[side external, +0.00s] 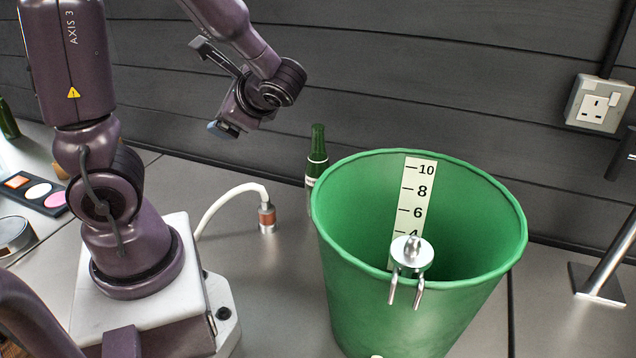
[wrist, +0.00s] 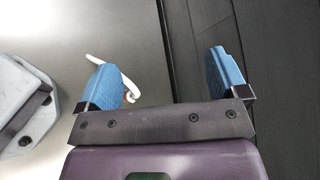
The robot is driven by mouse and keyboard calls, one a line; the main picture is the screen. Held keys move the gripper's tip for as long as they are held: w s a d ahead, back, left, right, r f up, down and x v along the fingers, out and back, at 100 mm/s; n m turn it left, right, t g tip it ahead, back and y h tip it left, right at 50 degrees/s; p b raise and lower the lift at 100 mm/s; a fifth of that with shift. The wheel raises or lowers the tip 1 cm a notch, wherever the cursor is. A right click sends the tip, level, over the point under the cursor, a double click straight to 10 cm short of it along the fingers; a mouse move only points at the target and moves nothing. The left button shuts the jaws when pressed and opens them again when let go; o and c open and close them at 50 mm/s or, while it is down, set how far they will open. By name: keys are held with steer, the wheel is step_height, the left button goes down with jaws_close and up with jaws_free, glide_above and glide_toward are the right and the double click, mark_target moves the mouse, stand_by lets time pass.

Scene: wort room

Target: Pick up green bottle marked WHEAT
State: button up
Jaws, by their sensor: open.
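A green bottle (side external: 317,143) stands upright behind the left rim of the large green bucket. Its neck and part of a pale label show; the bucket hides its lower part, and I cannot read the label. Another green bottle (side external: 8,120) is cut off at the far left edge, with no readable marking. My gripper (side external: 223,130) is raised in the air, left of the nearer bottle and apart from it. In the wrist view its blue fingers (wrist: 165,78) are spread with nothing between them, and no bottle shows there.
The green bucket (side external: 345,225) with a number scale stands right of centre, a metal clip (side external: 411,255) on its rim. A white hose (side external: 237,190) with a copper-coloured end rises left of the bottle. A dark plank wall (side external: 400,75) runs behind. A palette (side external: 35,192) lies at left.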

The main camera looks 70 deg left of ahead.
steer(key=w+a+m+t+y, duration=0.2)
steer(key=w+a+m+y, duration=0.15)
steer(key=m+y, duration=0.2)
steer(key=m+t+h, duration=0.2)
steer(key=m+t, duration=1.3)
glide_above(311, 180)
steer(key=s+d, duration=0.1)
steer(key=s, duration=0.1)
step_height(311, 180, down, 12)
steer(key=f+h, duration=0.1)
steer(key=f, duration=0.1)
steer(key=s+d+f+m+h, duration=0.1)
steer(key=f+h, duration=0.1)
steer(key=f, duration=0.1)
steer(key=f+m+t+h, duration=0.1)
steer(key=f, duration=0.2)
steer(key=shift+s+d+f+h, duration=0.25)
steer(key=shift+d, duration=0.1)
steer(key=shift+w+a+f, duration=0.1)
steer(key=shift+w+f, duration=0.05)
steer(key=shift+x, duration=3.55)
steer(key=c, duration=1.1)
steer(key=shift+r, duration=0.2)
